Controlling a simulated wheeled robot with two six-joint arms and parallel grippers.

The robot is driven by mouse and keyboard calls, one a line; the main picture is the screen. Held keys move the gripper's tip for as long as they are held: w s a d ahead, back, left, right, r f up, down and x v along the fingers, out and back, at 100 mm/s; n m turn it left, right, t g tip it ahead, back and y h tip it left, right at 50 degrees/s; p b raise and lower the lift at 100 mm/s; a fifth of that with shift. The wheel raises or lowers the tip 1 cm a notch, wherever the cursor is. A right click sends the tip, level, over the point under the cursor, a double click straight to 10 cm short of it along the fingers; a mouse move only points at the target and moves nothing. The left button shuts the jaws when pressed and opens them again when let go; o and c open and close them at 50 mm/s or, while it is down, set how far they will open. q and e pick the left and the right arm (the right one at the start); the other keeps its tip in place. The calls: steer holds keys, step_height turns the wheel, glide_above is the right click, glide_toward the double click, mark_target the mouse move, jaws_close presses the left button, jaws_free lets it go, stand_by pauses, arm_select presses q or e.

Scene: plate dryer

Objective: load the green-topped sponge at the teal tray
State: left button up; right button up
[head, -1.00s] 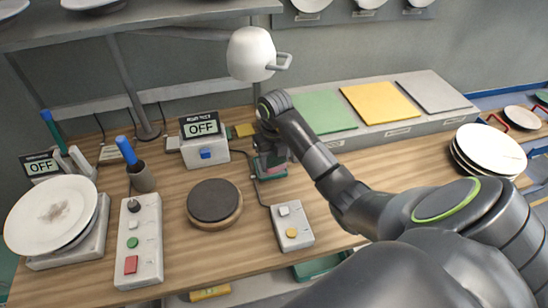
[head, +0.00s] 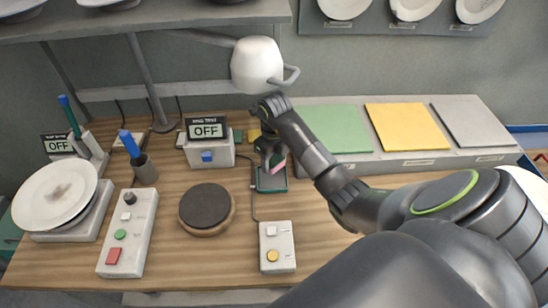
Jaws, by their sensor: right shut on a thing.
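My right gripper (head: 271,160) points down over the teal tray (head: 272,187) near the middle of the table. It is shut on a small sponge whose pink side (head: 279,166) shows between and beside the fingers. The sponge's top is mostly hidden by the gripper, so its colour is hard to tell. The sponge is at the tray's back part; I cannot tell whether it touches the tray. A green block (head: 238,135) and a yellow block (head: 254,134) lie behind, partly hidden by my arm. My left gripper is not in view.
A white OFF display box (head: 208,155) stands left of the tray, with a dark round plate (head: 206,205) in front. A two-button box (head: 277,247) is nearer. Green, yellow and grey pads (head: 401,128) lie on the right ledge.

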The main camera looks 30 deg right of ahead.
steer(key=shift+a+r, duration=0.1)
steer(key=shift+a, duration=0.1)
steer(key=shift+w+d+n, duration=0.1)
steer(key=shift+w+n, duration=0.05)
steer(key=shift+n, duration=0.15)
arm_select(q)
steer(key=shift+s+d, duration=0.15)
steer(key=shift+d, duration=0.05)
arm_select(e)
steer(key=shift+w+r, duration=0.15)
